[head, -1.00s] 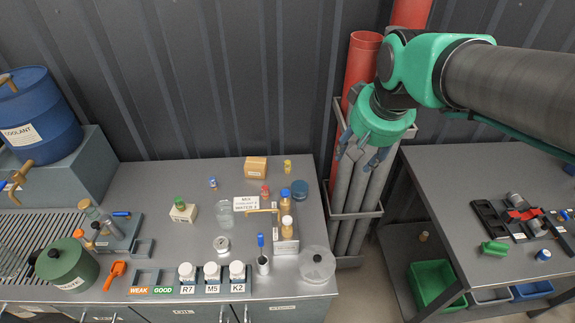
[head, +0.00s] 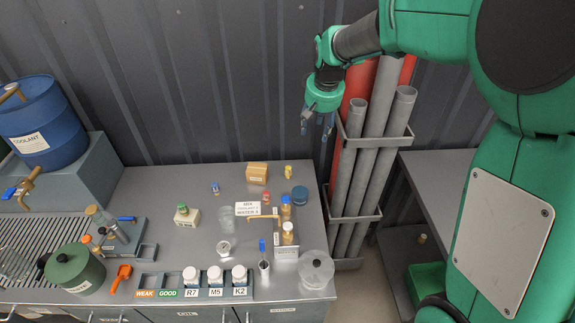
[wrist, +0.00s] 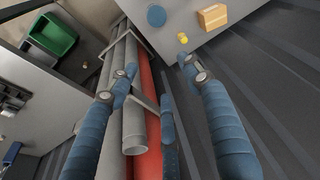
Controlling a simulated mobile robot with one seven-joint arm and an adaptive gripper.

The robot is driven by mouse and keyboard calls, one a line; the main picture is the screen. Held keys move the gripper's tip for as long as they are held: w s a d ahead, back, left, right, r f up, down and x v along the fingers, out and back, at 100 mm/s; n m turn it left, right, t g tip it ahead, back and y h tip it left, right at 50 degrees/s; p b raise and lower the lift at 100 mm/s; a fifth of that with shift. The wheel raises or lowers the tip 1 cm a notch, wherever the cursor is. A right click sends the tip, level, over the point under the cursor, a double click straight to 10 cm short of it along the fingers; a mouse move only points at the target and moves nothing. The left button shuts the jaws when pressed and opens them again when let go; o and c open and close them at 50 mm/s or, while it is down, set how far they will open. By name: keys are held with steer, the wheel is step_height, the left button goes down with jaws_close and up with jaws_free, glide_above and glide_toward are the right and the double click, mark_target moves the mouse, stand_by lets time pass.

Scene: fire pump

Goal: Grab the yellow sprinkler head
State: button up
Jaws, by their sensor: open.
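The yellow sprinkler head (head: 288,171) stands near the back edge of the left bench, just right of a small cardboard box. In the wrist view the small yellow sprinkler head (wrist: 183,38) shows near the bench edge, beyond my fingers. My gripper (head: 318,122) hangs with its fingers down, to the right of the sprinkler head and above the bench, in front of the pipes. In the wrist view my gripper (wrist: 157,80) has its blue fingers spread, with nothing between them.
The cardboard box (head: 257,173) and a blue round lid (head: 300,195) stand close to the sprinkler head. A red item (head: 266,198) sits in front. Grey pipes (head: 351,150) in a rack rise beside the bench's right end. The ribbed wall is close behind.

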steer(key=w+a+f+p, duration=0.2)
steer(key=w+a+f, duration=0.2)
steer(key=w+f, duration=0.6)
steer(key=g+p, duration=0.2)
glide_above(288, 167)
steer(key=s, duration=0.1)
step_height(288, 167, down, 14)
steer(key=shift+s+n, duration=0.15)
steer(key=shift+n, duration=0.25)
steer(key=shift+d, duration=0.1)
steer(key=shift+w+f+p, duration=0.1)
steer(key=shift+w+f, duration=0.05)
steer(key=shift+f, duration=1.25)
steer(key=shift+w+f+p, duration=0.15)
steer(key=shift+w+f, duration=0.05)
steer(key=shift+f, duration=1.25)
steer(key=shift+w+f+p, duration=0.1)
steer(key=shift+w+f, duration=0.05)
steer(key=shift+f, duration=1.25)
steer(key=shift+w+f+p, duration=0.15)
steer(key=shift+f+p, duration=0.2)
steer(key=shift+f, duration=2.2)
